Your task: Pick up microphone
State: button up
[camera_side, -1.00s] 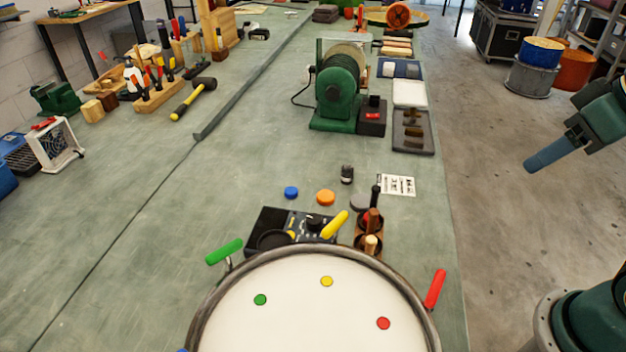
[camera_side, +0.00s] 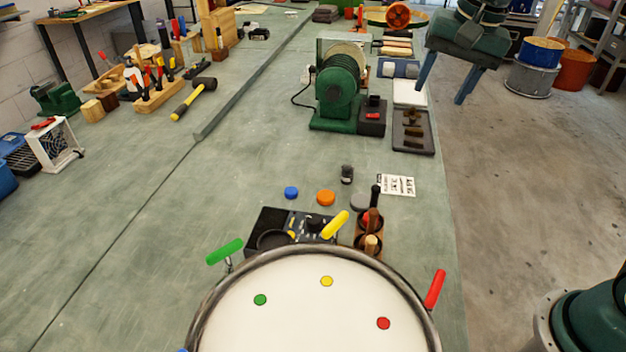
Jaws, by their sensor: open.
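I cannot tell for sure which thing is the microphone. A small dark cylinder (camera_side: 347,174) stands on the bench beside a printed card. A slim black upright piece (camera_side: 375,196) rises from a wooden holder (camera_side: 368,243) behind the drum. My gripper (camera_side: 440,96) is open and empty at the upper right, its two blue-grey fingers pointing down and apart. It appears high, over the bench's right edge, well away from both dark pieces.
A white-headed drum (camera_side: 300,315) with coloured handles fills the front. Behind it are a black control box (camera_side: 290,225), a blue cap (camera_side: 291,192) and an orange cap (camera_side: 326,197). A green grinder (camera_side: 338,88) stands farther back. The bench's left middle is clear.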

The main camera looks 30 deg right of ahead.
jog(key=w+a+f+m+g, duration=0.1)
jog(key=w+f+m, duration=0.45)
jog(key=w, duration=0.55)
jog(key=m+g, duration=0.2)
jog(key=m, duration=0.3)
send_over(348, 166)
notch_tip(348, 166, down, 10)
jog(key=shift+s, duration=0.15)
jog(key=shift+f, duration=4.3)
jog(key=shift+f, duration=0.15)
jog(key=shift+f, duration=2.45)
jog(key=shift+c, duration=0.4)
jog(key=c, duration=1)
